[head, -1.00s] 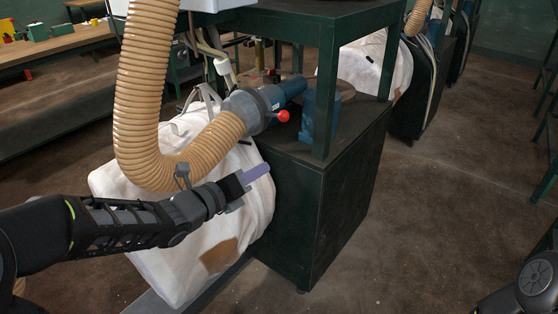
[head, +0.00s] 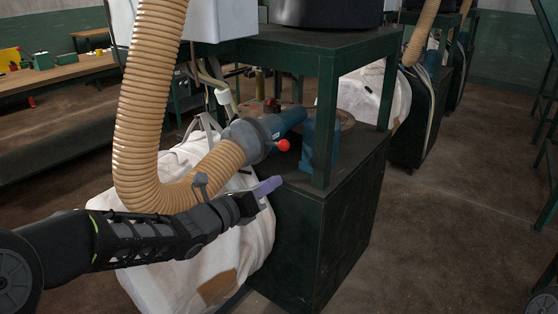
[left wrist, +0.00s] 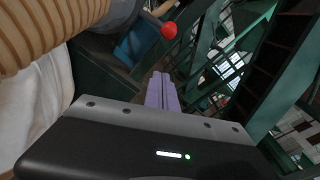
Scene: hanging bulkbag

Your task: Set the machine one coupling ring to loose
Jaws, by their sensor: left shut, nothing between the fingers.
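The grey coupling ring (head: 250,138) joins the tan ribbed hose (head: 137,130) to a blue pipe (head: 291,121) on the near machine. A lever with a red ball knob (head: 283,145) sticks out from the ring to the right. In the left wrist view the red knob (left wrist: 168,30) is near the top, beyond my fingertips. My left gripper (head: 268,186) is shut and empty, below and slightly left of the knob and apart from it. Its lilac fingers (left wrist: 162,92) lie together in the left wrist view. My right gripper is not in view.
A white bulk bag (head: 215,255) hangs under the hose, behind my left forearm. The dark green machine cabinet (head: 310,235) and its frame post (head: 325,120) stand right of the gripper. Open floor (head: 440,230) lies further right. A wooden bench (head: 60,70) is at the back left.

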